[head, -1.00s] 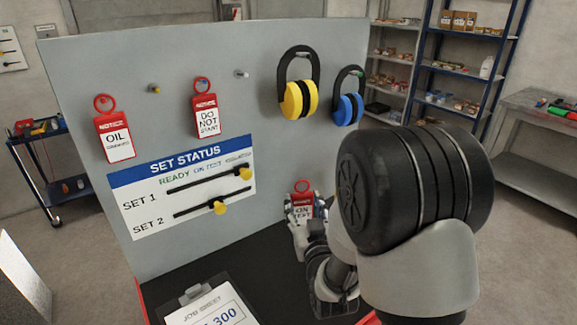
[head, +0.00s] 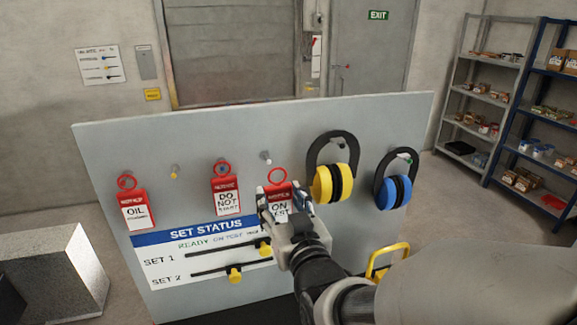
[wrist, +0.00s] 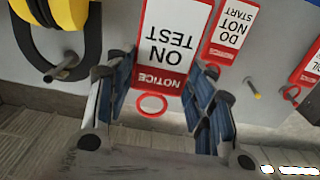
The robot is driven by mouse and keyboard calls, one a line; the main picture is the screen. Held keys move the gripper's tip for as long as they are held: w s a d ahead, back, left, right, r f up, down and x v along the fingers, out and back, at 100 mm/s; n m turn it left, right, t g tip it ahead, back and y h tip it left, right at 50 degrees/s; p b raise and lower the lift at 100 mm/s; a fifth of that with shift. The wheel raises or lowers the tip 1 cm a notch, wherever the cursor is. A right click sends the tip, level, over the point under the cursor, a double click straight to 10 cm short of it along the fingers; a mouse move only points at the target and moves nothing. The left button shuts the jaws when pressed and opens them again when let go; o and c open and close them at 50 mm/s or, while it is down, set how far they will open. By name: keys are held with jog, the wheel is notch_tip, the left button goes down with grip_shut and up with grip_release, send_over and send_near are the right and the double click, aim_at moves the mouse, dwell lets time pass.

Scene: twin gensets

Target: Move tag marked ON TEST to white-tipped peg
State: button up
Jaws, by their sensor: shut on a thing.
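The red and white ON TEST tag (head: 278,207) is held by my gripper (head: 285,196) in front of the board, with its red ring upward. In the wrist view the tag (wrist: 168,45) appears upside down between the two fingers of my gripper (wrist: 160,88). Its ring (wrist: 151,105) is empty. The white-tipped peg (head: 267,157) stands on the board just above and slightly left of the ring in the head view. I cannot make this peg out in the wrist view.
The DO NOT START tag (head: 226,196) hangs close left. A bare yellow-tipped peg (head: 174,172) and the OIL tag (head: 133,211) are farther left. Yellow earmuffs (head: 322,185) hang close right, blue earmuffs (head: 390,192) beyond. The status panel (head: 190,262) with sliders is below.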

jog(key=shift+w+a+p, duration=0.25)
jog(key=shift+w+p, duration=0.05)
jog(key=shift+w, duration=0.1)
jog(key=shift+f+p+x, duration=0.2)
jog(key=shift+p+x, duration=0.45)
jog(key=shift+x, duration=1.15)
jog(key=shift+f+p+x, duration=0.2)
jog(key=shift+p+x, duration=0.45)
jog(key=shift+x, duration=1.1)
jog(key=shift+w+a+f+b, duration=0.1)
jog(key=shift+w+f+b, duration=0.5)
jog(key=shift+b, duration=0.55)
jog(key=shift+w+r, duration=0.1)
jog(key=shift+w, duration=0.05)
jog(key=o, duration=1.1)
jog(key=shift+c, duration=0.2)
